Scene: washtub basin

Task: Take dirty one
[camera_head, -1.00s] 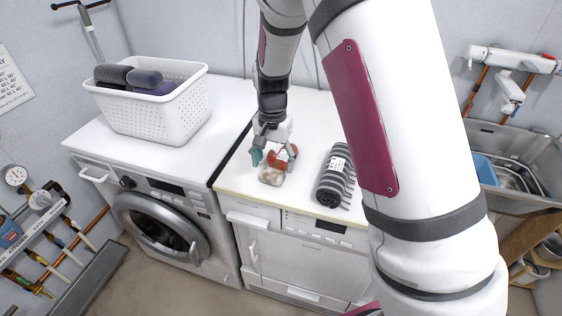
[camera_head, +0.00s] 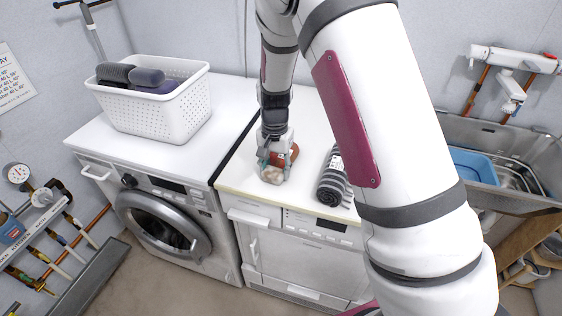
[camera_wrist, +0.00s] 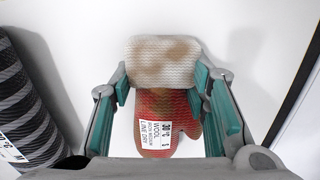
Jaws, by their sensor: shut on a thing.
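A red knitted mitten (camera_head: 278,157) with a white, brown-stained cuff lies on the white top of the right-hand machine. In the wrist view the mitten (camera_wrist: 160,108) shows a printed wool label, and its stained cuff is towards the top of the picture. My gripper (camera_head: 272,168) is down over it. In the wrist view my gripper (camera_wrist: 162,84) has its teal-padded fingers shut on the two sides of the mitten, near the cuff. Whether the mitten is off the surface I cannot tell.
A rolled grey striped cloth (camera_head: 331,184) with a label lies to the right, partly behind my arm. A white basket (camera_head: 165,118) with dark rolls stands on the washing machine (camera_head: 160,215) at left. A metal sink (camera_head: 510,160) with a blue basin (camera_head: 470,164) is at right.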

